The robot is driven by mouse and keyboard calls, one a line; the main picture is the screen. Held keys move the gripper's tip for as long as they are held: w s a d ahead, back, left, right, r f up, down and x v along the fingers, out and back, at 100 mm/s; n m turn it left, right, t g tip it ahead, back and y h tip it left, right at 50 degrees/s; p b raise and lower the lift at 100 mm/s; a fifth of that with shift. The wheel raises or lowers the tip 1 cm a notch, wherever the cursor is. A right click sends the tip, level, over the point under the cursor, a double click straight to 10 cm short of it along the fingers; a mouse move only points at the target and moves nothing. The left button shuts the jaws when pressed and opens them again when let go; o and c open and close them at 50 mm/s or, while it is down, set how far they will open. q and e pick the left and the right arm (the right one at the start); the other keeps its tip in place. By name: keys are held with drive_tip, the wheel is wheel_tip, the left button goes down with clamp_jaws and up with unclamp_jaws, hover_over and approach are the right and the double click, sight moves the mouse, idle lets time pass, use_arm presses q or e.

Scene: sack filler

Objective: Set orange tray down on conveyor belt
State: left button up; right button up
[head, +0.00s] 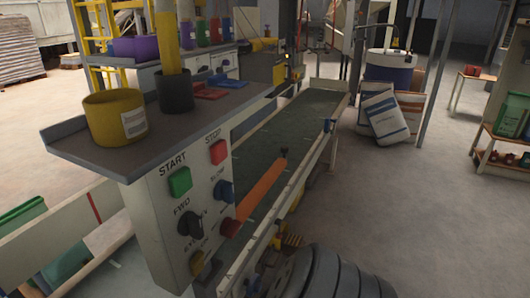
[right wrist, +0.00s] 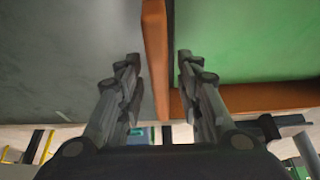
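In the right wrist view an orange wall (right wrist: 156,45) runs between the two fingers of my right gripper (right wrist: 160,62). It meets a second orange wall (right wrist: 255,98) at a corner, with a green surface (right wrist: 245,40) on the right; this looks like part of the orange tray. The fingers stand apart, one on each side of the wall, with slim gaps showing. My left gripper is not seen.
A control box (head: 160,220) with coloured buttons stands left of the belt, under a grey shelf (head: 80,150) holding a yellow pot (head: 115,118). White sacks (head: 385,118) lean by a blue drum (head: 388,75) on the right. Floor is clear at lower right.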

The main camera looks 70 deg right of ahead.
drive_tip(key=v, duration=0.8)
drive_tip(key=shift+s+r, duration=0.15)
drive_tip(key=shift+r, duration=0.1)
